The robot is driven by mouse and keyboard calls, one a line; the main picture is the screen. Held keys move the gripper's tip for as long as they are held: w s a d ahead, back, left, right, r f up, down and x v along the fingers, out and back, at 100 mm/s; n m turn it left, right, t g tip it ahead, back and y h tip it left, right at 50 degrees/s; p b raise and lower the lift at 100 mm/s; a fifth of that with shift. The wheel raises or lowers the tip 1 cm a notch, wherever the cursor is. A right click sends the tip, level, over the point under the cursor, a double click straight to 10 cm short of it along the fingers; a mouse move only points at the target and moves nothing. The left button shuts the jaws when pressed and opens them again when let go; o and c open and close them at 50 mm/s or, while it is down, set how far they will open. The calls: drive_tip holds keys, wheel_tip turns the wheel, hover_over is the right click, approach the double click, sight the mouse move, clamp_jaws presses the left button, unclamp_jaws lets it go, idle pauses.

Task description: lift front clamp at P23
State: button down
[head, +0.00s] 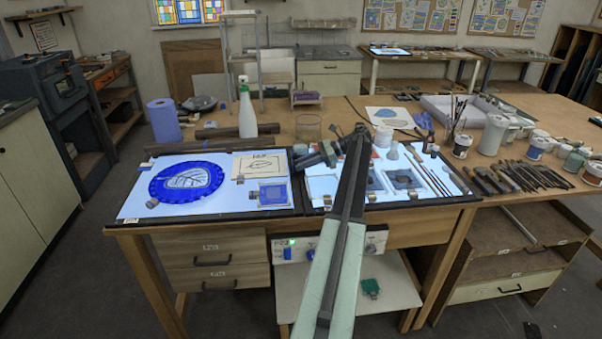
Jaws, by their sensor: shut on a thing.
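My gripper (314,157) is at the end of my raised arm, over the back middle of the light table (232,212). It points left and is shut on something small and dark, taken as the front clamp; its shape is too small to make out. Small grey clamps also show on the lit panels, one at the left panel's front (152,203) and one on the right panel's front (327,200). A small blue glass piece (272,193) lies at the right of the left panel.
A round blue glass piece (187,181) lies on the left panel, with a paper sketch (259,166) to its right. A spray bottle (246,108) and blue roll (163,121) stand behind. Brushes, tools and jars (495,134) crowd the right.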

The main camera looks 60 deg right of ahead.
drive_tip(key=shift+s+f+t+b, duration=0.1)
drive_tip(key=shift+s+t+b, duration=0.1)
drive_tip(key=shift+t+b, duration=0.25)
drive_tip(key=shift+d, duration=0.1)
drive_tip(key=c, duration=1.3)
unclamp_jaws()
drive_tip(key=shift+s, duration=0.1)
